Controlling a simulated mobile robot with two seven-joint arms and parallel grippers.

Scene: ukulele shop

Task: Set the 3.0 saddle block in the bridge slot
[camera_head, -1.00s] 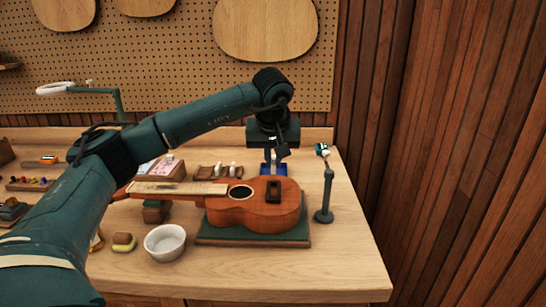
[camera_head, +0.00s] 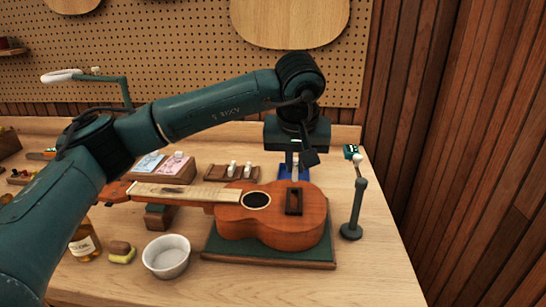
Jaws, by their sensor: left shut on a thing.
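The ukulele (camera_head: 270,228) lies face up on a dark green mat (camera_head: 225,246), its neck to the left. Its dark bridge (camera_head: 294,202), with a slot, is right of the sound hole. Pale blocks (camera_head: 232,168) stand in a wooden rack (camera_head: 218,177) behind the neck. My right gripper is out of view.
A white bowl (camera_head: 166,257) stands in front of the neck. A small stand (camera_head: 354,213) with a green-topped head is right of the ukulele. A bottle (camera_head: 85,244) and a sponge-like block (camera_head: 121,254) are at front left. The front right bench is clear.

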